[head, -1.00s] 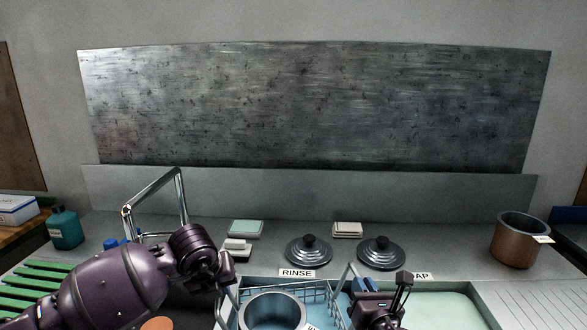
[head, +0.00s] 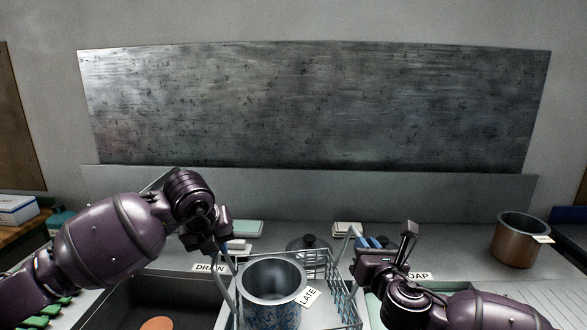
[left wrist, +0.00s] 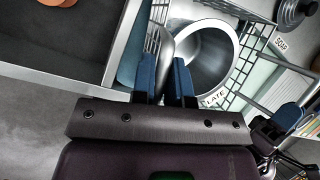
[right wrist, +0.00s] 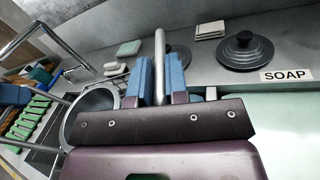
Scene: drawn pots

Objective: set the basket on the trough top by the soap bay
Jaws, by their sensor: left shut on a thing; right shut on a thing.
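The wire basket (head: 345,300) hangs raised over the trough, with a blue-grey pot (head: 272,285) tagged LATE inside it. My left gripper (head: 222,250) is shut on its left handle, which also shows between the fingers in the left wrist view (left wrist: 167,45). My right gripper (head: 368,250) is shut on its right handle, seen between the fingers in the right wrist view (right wrist: 159,62). The SOAP label (right wrist: 286,75) sits on the trough top behind the pale green soap bay (right wrist: 275,115). The basket hides the RINSE label in the head view.
A dark lid (right wrist: 243,50) stands behind the SOAP label, and another lid (head: 308,243) is partly behind the basket. Soap-like blocks (head: 347,229) lie at the back. A copper pot (head: 520,240) stands far right. The drain bay (head: 150,300) holds an orange-brown thing (head: 157,323).

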